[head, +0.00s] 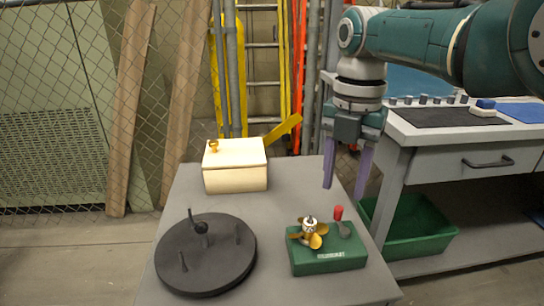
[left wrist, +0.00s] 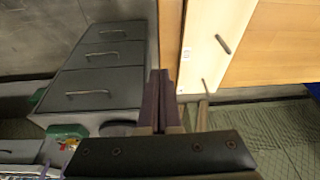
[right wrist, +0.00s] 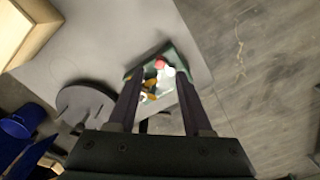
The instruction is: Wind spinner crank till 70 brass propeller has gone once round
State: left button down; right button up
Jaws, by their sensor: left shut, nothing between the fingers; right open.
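The green spinner box (head: 328,262) stands on the grey table, near its front right. A brass propeller (head: 316,241) with a pale hub sits on top at the left. The crank with its upright red knob (head: 338,212) is at the right of the top. My right gripper (head: 343,193) hangs above and behind the box, open and empty, fingers pointing down. In the right wrist view the red knob (right wrist: 160,63) and the propeller (right wrist: 150,88) show between the open fingers (right wrist: 159,74), farther off. My left gripper (left wrist: 160,74) is shut and empty, away from the box.
A black round plate with pegs (head: 205,256) lies left of the box. A cream lidded box (head: 236,168) stands at the table's (head: 285,200) back left. A workbench (head: 440,133) is at right, with a green bin (head: 418,238) below. The table's middle is clear.

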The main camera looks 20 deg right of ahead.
pick_arm(q)
notch_tip(320, 180, up, 2)
jog(key=shift+r+p, duration=0.25)
jog(key=shift+p, duration=0.45)
pick_arm(e)
notch_tip(320, 180, up, 5)
pick_arm(q)
jog(key=shift+r, duration=0.1)
